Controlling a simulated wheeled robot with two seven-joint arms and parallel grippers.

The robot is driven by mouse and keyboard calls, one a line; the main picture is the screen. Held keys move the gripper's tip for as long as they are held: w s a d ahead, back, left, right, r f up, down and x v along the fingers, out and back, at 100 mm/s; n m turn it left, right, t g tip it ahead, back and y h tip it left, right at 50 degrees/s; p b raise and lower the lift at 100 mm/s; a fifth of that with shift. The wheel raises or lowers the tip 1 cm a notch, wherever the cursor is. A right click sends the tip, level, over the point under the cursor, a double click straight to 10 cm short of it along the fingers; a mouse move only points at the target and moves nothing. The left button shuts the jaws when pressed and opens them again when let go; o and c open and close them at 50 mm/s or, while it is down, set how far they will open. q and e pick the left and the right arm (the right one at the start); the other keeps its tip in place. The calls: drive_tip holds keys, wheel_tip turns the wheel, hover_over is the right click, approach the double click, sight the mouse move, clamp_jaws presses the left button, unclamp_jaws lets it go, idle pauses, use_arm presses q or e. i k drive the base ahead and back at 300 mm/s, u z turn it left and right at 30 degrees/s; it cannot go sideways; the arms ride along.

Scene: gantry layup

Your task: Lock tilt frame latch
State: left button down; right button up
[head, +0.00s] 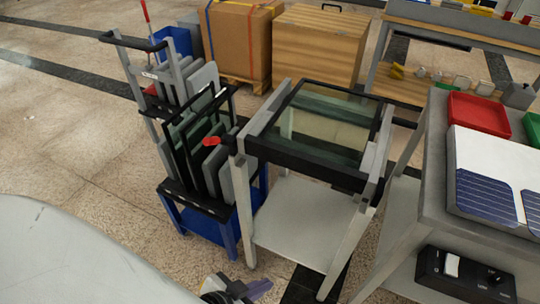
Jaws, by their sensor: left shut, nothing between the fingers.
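The tilt frame (290,154) is a black-edged frame around a glass pane (335,118), lying at a slight slope on a grey stand (243,205). A red-tipped lever (211,141), which looks like the latch, sticks out to the left at the stand's front left corner. I cannot tell from here whether it is engaged. My left gripper (258,289) is at the bottom edge of the head view, low in front of the stand and well apart from the lever. It is shut and empty, and partly cut off by the picture edge. My right gripper is out of view.
A cart (170,190) with upright panels stands close to the stand's left side. A grey table (432,165) on the right holds a solar panel (485,195), a red tray (475,114) and a black switch box (465,275).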

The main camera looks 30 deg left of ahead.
sight(215, 140)
drive_tip(key=k, duration=0.5)
drive_tip(key=u, duration=0.6)
drive_tip(key=i, duration=0.45)
drive_tip(key=u, duration=0.55)
drive_tip(key=k, duration=0.5)
drive_tip(key=u, duration=1.15)
drive_tip(key=i, duration=0.8)
drive_tip(key=z, duration=2.1)
